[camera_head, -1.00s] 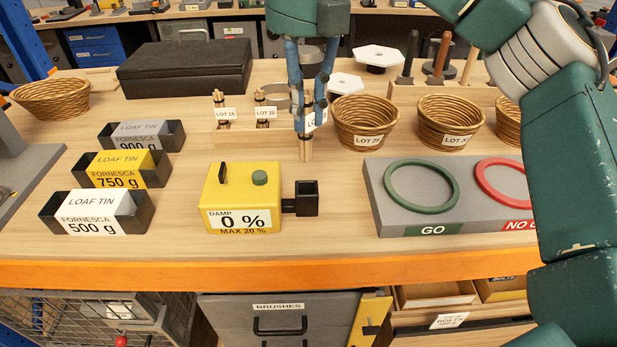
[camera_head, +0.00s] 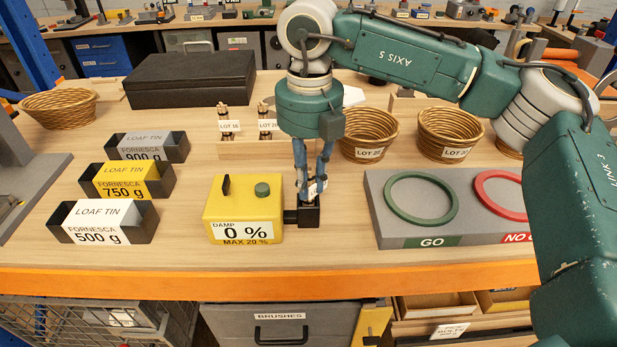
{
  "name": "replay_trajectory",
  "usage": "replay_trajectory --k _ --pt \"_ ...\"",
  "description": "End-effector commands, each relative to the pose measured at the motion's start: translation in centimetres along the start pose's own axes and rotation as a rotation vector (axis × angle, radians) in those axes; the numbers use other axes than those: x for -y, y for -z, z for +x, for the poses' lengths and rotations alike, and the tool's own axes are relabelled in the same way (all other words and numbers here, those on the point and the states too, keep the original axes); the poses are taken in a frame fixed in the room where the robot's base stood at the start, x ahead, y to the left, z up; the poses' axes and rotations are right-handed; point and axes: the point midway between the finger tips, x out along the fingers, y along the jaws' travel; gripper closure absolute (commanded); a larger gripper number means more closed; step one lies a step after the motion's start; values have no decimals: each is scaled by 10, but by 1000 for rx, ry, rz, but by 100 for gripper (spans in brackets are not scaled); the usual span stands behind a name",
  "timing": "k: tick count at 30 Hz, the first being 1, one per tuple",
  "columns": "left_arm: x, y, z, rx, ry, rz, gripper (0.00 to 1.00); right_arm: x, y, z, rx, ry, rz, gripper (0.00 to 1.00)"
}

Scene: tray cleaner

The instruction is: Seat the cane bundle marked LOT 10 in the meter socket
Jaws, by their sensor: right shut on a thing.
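The yellow meter (camera_head: 217,190) stands on the bench reading "0 %", with a green button on top. Its black square socket (camera_head: 307,218) juts out at its right side. My right gripper (camera_head: 314,197) points down with its fingertips right at the socket. It is shut on a cane bundle (camera_head: 315,187), mostly hidden between the fingers; a bit of its white label shows, but its lot number is not readable. The bundle's lower end is hidden at the socket, so I cannot tell how deep it sits. My left gripper is not in view.
Behind stands a wooden rack (camera_head: 235,150) with bundles LOT 15 and LOT 20. Baskets (camera_head: 369,133) stand behind right. A grey board (camera_head: 383,226) with green GO and red rings lies right of the socket. Loaf tins (camera_head: 100,222) stand left; bench between tins and meter is clear.

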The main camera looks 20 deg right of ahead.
Motion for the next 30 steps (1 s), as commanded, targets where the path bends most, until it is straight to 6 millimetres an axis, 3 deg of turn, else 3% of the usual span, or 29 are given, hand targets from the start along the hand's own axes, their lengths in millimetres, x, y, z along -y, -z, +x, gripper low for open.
replay_trajectory --k 5,6,8,20,23,30 --pt "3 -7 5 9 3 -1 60 0 0 6 0 0 0 100" --pt "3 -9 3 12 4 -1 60 0 0 3 0 0 0 74" --pt "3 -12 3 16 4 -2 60 0 0 3 0 0 0 63" --pt "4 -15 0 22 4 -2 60 -1 0 -4 1 -1 0 63" --pt "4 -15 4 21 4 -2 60 -1 -1 -18 3 -2 0 63" --pt "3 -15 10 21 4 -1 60 -1 -1 -71 3 -2 1 63"
